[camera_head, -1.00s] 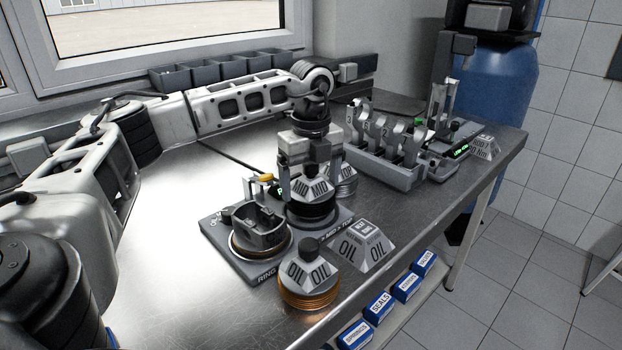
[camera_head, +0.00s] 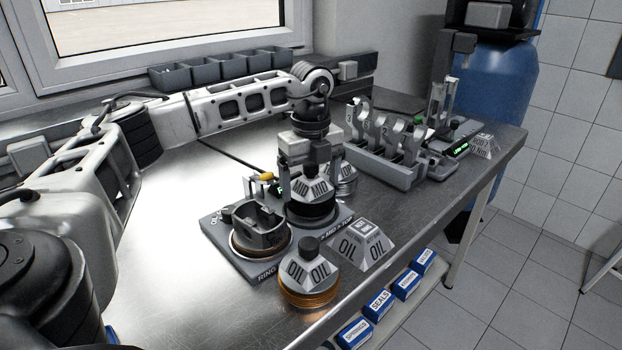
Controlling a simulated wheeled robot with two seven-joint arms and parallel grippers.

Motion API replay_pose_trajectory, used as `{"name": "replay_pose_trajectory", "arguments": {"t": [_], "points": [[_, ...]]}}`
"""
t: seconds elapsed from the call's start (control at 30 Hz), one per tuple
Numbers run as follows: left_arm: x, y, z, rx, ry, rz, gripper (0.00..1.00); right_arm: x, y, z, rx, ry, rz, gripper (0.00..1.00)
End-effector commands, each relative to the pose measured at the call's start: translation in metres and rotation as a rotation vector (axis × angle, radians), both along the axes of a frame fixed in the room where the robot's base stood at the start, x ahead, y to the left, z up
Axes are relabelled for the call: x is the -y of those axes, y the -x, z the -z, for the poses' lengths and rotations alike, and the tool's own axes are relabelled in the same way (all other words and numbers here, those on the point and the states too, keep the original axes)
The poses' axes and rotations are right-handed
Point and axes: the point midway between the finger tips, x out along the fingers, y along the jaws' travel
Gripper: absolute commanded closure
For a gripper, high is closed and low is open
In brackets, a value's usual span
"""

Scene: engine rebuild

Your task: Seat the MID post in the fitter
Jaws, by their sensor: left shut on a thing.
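The MID post (camera_head: 312,190) is a grey faceted block lettered MID on a dark round base. It stands upright at the back right of the ring fitter, a dark plate (camera_head: 262,270) on the bench. My left gripper (camera_head: 311,172) comes down from above and is shut on the MID post. Whether the post's base is fully down on the plate is hard to tell. A grey ring-shaped holder (camera_head: 258,228) sits on the plate to the left of the post. My right gripper is not in view.
The OIL post (camera_head: 309,270) with copper rings stands in front of the plate, beside an OIL block (camera_head: 361,246). Another post (camera_head: 346,180) stands behind the MID post. A grey rack (camera_head: 385,165) of rods is further right. The bench's left part is clear.

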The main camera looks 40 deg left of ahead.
Motion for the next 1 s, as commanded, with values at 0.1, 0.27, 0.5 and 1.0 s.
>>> {"name": "replay_pose_trajectory", "arguments": {"t": [0.1, 0.27, 0.5, 1.0], "points": [[0.000, 0.000, -0.001, 0.002, 0.001, 0.000, 0.46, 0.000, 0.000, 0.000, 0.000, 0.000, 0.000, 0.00], [0.000, 0.000, 0.000, 0.002, 0.001, 0.000, 0.46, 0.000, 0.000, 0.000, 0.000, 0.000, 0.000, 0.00], [0.000, 0.000, 0.003, 0.002, 0.001, 0.000, 0.46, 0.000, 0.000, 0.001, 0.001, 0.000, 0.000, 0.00], [0.000, 0.000, 0.010, 0.002, 0.001, 0.000, 0.46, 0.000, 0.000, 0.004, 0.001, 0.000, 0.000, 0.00]]}}
